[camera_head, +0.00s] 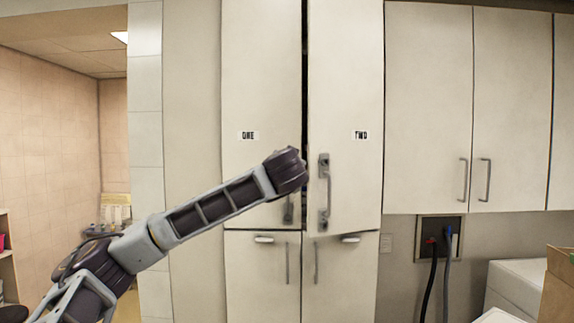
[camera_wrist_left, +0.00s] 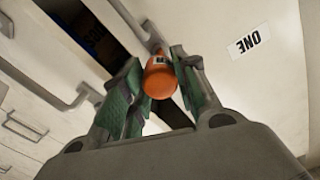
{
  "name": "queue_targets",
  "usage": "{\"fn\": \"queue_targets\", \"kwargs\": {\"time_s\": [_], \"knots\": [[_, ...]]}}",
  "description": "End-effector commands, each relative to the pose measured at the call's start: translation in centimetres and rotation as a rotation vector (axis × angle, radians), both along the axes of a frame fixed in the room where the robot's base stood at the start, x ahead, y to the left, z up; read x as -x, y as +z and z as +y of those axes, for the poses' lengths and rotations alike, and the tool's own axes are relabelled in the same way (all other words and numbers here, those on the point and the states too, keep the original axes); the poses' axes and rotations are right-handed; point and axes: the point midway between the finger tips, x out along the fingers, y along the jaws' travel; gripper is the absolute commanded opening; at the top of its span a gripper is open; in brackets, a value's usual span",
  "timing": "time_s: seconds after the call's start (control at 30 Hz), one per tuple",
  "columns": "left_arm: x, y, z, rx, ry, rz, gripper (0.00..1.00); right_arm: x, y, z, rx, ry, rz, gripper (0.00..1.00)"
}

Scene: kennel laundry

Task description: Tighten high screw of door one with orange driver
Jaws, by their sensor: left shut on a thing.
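Door one (camera_head: 262,80) is a tall cream cupboard door with a ONE label; it also shows in the left wrist view (camera_wrist_left: 275,85). My left gripper (camera_wrist_left: 160,72) is shut on the orange driver (camera_wrist_left: 160,80), whose rounded handle end faces the camera. The driver's shaft and tip are hidden. Just beyond the driver shows part of door one's grey handle (camera_wrist_left: 150,37), which is partly covered by my wrist in the head view (camera_head: 288,212). I cannot make out the high screw or whether the tip touches it. My right gripper is not in view.
Door two (camera_head: 345,70), with its own grey handle (camera_head: 324,192), stands slightly ajar beside door one, with a dark gap between them. Lower cupboard doors (camera_head: 262,280) sit below. Wall cupboards (camera_head: 430,100) and a hose box (camera_head: 438,232) are to the right.

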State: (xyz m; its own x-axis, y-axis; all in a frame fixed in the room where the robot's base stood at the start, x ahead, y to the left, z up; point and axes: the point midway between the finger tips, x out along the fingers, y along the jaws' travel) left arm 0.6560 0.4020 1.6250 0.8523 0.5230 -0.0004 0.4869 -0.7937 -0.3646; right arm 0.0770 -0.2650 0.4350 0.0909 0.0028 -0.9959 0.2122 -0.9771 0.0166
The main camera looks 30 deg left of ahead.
Motion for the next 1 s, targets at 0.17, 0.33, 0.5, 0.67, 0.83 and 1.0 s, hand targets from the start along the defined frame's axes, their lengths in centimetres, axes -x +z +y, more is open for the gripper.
{"fn": "queue_targets", "kwargs": {"time_s": [0.17, 0.33, 0.5, 0.67, 0.83, 1.0], "knots": [[0.0, -0.2, 0.0, 0.029, -0.001, -0.018, 0.0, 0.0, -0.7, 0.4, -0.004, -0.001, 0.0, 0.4], [0.0, -0.2, 0.0, 0.062, -0.001, -0.037, 0.0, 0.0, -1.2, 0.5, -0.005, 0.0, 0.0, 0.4], [0.0, -0.2, 0.0, 0.09, 0.0, -0.055, 0.0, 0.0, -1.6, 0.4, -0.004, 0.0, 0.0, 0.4], [0.0, -0.1, 0.0, 0.097, 0.0, -0.06, 0.0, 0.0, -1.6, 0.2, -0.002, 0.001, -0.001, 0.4], [0.0, 0.0, 0.0, 0.097, 0.0, -0.06, 0.0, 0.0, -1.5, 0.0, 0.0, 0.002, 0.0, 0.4], [0.1, 0.0, -0.1, 0.097, 0.0, -0.06, 0.0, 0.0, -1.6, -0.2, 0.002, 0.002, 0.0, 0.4]]}}
